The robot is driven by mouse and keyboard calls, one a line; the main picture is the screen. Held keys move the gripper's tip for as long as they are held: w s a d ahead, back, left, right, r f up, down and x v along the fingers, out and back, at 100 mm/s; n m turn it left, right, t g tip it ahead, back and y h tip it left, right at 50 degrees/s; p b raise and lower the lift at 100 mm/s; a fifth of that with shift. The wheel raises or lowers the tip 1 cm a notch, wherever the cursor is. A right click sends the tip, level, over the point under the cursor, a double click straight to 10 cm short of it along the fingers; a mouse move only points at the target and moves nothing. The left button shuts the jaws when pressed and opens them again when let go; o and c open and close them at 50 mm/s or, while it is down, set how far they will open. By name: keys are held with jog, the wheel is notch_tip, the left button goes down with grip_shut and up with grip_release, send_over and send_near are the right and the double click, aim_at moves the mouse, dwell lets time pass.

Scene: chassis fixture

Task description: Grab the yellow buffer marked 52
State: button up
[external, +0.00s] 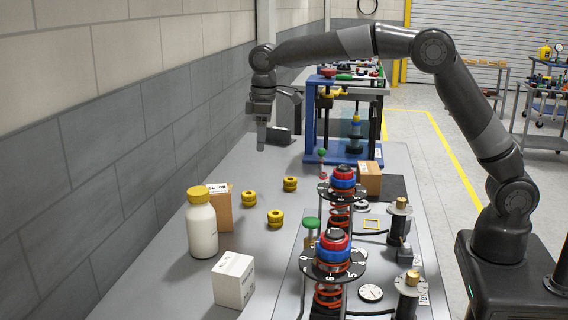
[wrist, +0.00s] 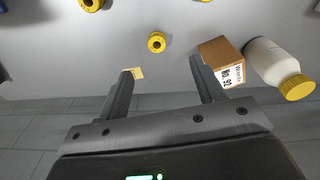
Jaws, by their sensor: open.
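Three yellow ribbed buffers stand on the grey bench. In the external view, one is nearest the wall (external: 249,198), one farther back (external: 290,184) and one nearer the camera (external: 275,217). I cannot read a number on any of them. In the wrist view, the wall-side buffer (wrist: 157,42) shows whole, beyond the gap between my fingers; the other two (wrist: 91,4) (wrist: 203,1) are cut by the top edge. My gripper (external: 261,146) points down above the bench, behind the buffers, fingers apart and empty; it also shows in the wrist view (wrist: 161,69).
A brown box (external: 221,208) stands beside a white bottle with a yellow cap (external: 201,228); its label seems to read 52 in the wrist view (wrist: 232,76). A white box (external: 233,280) stands nearer. Spring assemblies (external: 334,250) crowd the right.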

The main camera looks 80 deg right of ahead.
send_over(249, 198)
jog(key=d, duration=0.2)
notch_tip(249, 198, down, 5)
jog(key=shift+g, duration=0.4)
jog(key=f, duration=1.2)
jog(key=shift+w, duration=0.3)
jog(key=c, duration=1.1)
